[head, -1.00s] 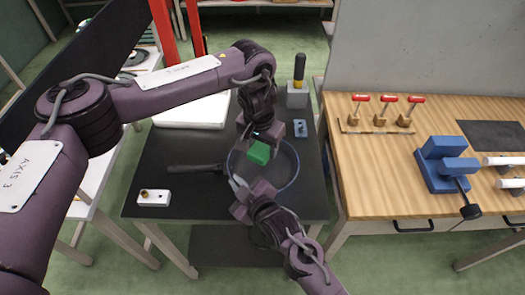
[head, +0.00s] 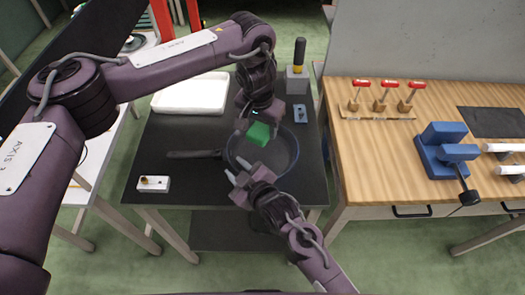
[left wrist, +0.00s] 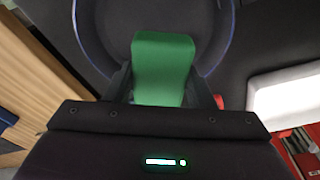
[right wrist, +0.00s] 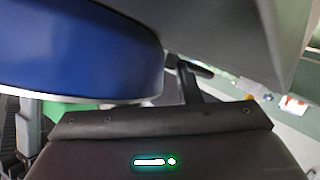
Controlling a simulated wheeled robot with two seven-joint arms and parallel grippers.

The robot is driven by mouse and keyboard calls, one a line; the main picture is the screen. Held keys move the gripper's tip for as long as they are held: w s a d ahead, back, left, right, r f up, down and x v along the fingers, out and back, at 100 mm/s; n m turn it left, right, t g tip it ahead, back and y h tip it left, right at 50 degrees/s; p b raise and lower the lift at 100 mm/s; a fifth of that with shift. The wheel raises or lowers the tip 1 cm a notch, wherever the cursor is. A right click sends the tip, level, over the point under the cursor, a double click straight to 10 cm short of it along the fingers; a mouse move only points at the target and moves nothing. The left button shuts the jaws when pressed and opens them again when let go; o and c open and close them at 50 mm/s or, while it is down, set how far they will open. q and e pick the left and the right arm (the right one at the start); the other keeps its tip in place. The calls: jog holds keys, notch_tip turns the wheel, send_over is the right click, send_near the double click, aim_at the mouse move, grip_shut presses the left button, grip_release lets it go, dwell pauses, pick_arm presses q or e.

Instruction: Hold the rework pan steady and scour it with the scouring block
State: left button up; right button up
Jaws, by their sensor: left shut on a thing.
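The rework pan (head: 285,164) is dark with a blue rim and lies on the dark table, its black handle (head: 195,154) pointing left. The green scouring block (head: 258,134) is in my left gripper (head: 256,127), over the far part of the pan. In the left wrist view the block (left wrist: 160,65) sits between both fingers, with the pan's rim behind it; contact with the pan cannot be told. My right gripper (head: 233,173) is at the pan's near left rim, fingers apart. In the right wrist view the pan's blue outer wall (right wrist: 75,50) is close and hides part of the fingers.
A white tray (head: 192,93) lies at the far left of the table. A wooden bench (head: 385,140) adjoins on the right.

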jog(key=shift+r, duration=0.1)
jog(key=v, duration=1.2)
